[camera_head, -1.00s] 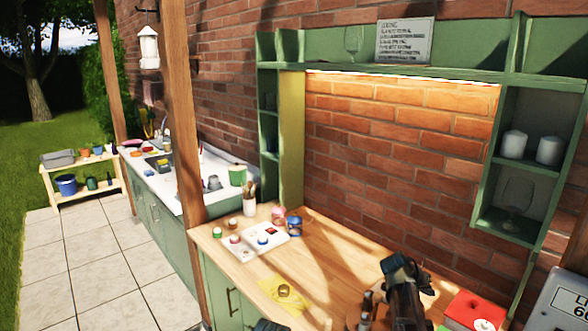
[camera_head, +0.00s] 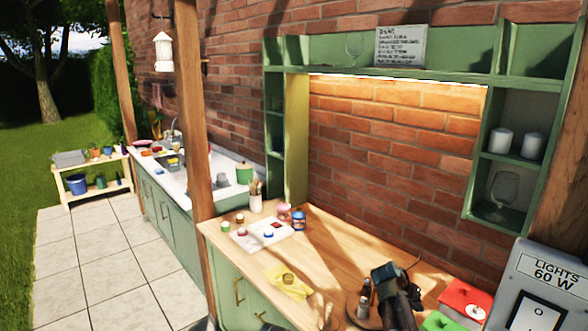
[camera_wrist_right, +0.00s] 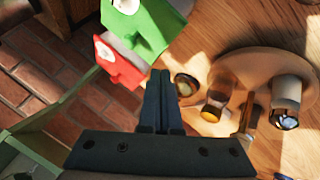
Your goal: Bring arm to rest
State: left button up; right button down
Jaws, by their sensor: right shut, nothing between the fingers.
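My right gripper (camera_head: 390,275) is over the right part of the wooden worktop (camera_head: 335,262), left of a red box. In the right wrist view its two dark fingers (camera_wrist_right: 158,78) are together with nothing between them. They point toward the worktop, beside a round wooden board (camera_wrist_right: 245,65) with small bottles on it. My left gripper does not show.
A red box (camera_head: 466,296) and a green box (camera_head: 438,322) are right of my gripper. A small brown bottle (camera_head: 363,306) stands to its left. A grey switch box (camera_head: 545,290) is far right. The worktop's middle is clear, apart from a yellow cloth (camera_head: 290,285) near the front.

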jog(key=s+a+f+n+g+y, duration=0.1)
jog(key=s+a+n+y, duration=0.1)
jog(key=s+a, duration=0.6)
jog(key=s+a+f+n+g+y, duration=0.1)
jog(key=s+a+f+n+y, duration=0.1)
jog(key=s+a, duration=0.6)
jog(key=s+a+f+n+g+y, duration=0.1)
jog(key=s+a+f+n+y, duration=0.1)
jog(key=s+a, duration=0.6)
jog(key=a+n, duration=0.1)
jog(key=a, duration=0.5)
jog(key=shift+s+a+n, duration=0.15)
jog(key=shift+s+n, duration=0.15)
jog(key=shift+f, duration=0.1)
